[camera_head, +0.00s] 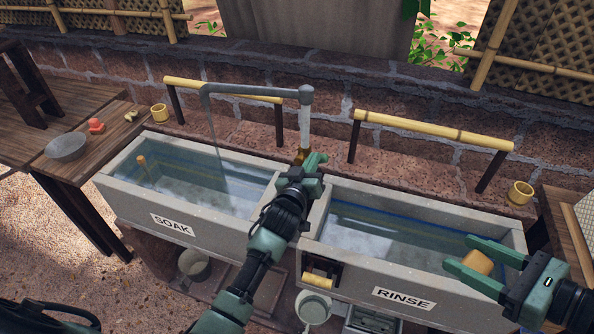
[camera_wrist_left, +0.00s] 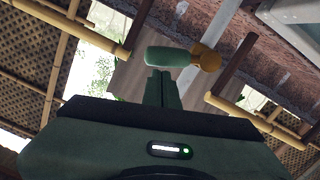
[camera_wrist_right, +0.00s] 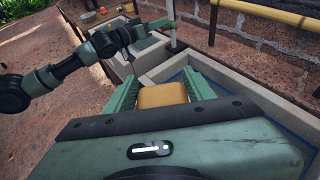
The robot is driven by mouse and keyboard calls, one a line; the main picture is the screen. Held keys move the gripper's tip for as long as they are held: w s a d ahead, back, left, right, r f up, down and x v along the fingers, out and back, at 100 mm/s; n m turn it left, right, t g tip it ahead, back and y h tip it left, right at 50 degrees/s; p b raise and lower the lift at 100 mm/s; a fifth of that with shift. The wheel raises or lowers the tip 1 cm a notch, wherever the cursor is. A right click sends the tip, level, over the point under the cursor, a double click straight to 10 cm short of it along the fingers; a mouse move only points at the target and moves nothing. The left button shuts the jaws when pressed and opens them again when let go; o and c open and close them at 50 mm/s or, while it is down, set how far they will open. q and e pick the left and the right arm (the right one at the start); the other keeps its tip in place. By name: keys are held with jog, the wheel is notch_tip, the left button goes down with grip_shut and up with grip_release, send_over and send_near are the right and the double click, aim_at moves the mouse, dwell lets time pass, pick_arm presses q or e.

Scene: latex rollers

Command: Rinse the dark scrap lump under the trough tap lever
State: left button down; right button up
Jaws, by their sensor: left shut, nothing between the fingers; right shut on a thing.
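My right gripper (camera_head: 462,254) is shut on a yellow-tan lump (camera_head: 478,263), held above the right end of the RINSE basin (camera_head: 405,292). The lump also shows between the fingers in the right wrist view (camera_wrist_right: 162,95). I see no dark lump. The tap has a grey pipe (camera_head: 305,120) and a spout (camera_head: 240,90) reaching left over the SOAK basin (camera_head: 205,222). In the left wrist view, the tap lever (camera_wrist_left: 172,57) has a green handle and a brass end. My left gripper (camera_head: 308,168) is shut and empty, close to the lever; contact is unclear.
A faint streak (camera_head: 212,128) hangs below the spout. Bamboo rails (camera_head: 430,131) stand behind the basins. A grey bowl (camera_head: 67,147) and small red item (camera_head: 95,126) are on the left wooden table. Bamboo cups (camera_head: 520,193) stand at both ends. A stone wall closes the back.

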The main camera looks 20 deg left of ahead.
jog(key=shift+f, duration=0.45)
jog(key=shift+w+a+f+b, duration=0.1)
jog(key=shift+w+f+b, duration=0.1)
jog(key=shift+f+b, duration=0.2)
jog(key=shift+w+f, duration=0.35)
jog(key=shift+w, duration=0.1)
pick_arm(q)
jog(key=f+m, duration=0.1)
jog(key=w+f+m, duration=0.1)
jog(key=shift+w+d+m+y, duration=0.1)
jog(key=shift+d+m+y, duration=0.2)
jog(key=shift+d+m, duration=0.1)
pick_arm(e)
jog(key=shift+s+r, duration=0.2)
jog(key=shift+s, duration=0.05)
